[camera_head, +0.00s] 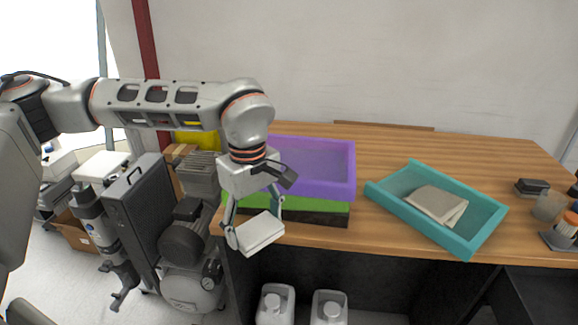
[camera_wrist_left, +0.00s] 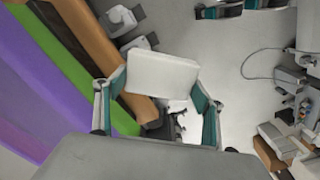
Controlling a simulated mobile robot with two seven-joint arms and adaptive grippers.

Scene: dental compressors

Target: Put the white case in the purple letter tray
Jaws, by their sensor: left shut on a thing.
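My left gripper (camera_head: 255,232) is shut on the white case (camera_head: 261,233), in front of the table's near edge. In the left wrist view, the white case (camera_wrist_left: 162,75) sits between the two fingers of the left gripper (camera_wrist_left: 160,100). The purple letter tray (camera_head: 322,190) is on the table, on top of a green tray, behind and to the right of the held case. Part of the purple tray is hidden by my arm. It also shows at the left of the left wrist view (camera_wrist_left: 45,95). My right gripper is not in view.
The green tray (camera_head: 318,207) lies under the purple one. A teal tray (camera_head: 455,241) holding folded beige cloth (camera_head: 432,203) stands to the right on the wooden table (camera_head: 390,145). Small items (camera_head: 532,187) lie at the far right. Compressor equipment (camera_head: 185,240) stands left of the table.

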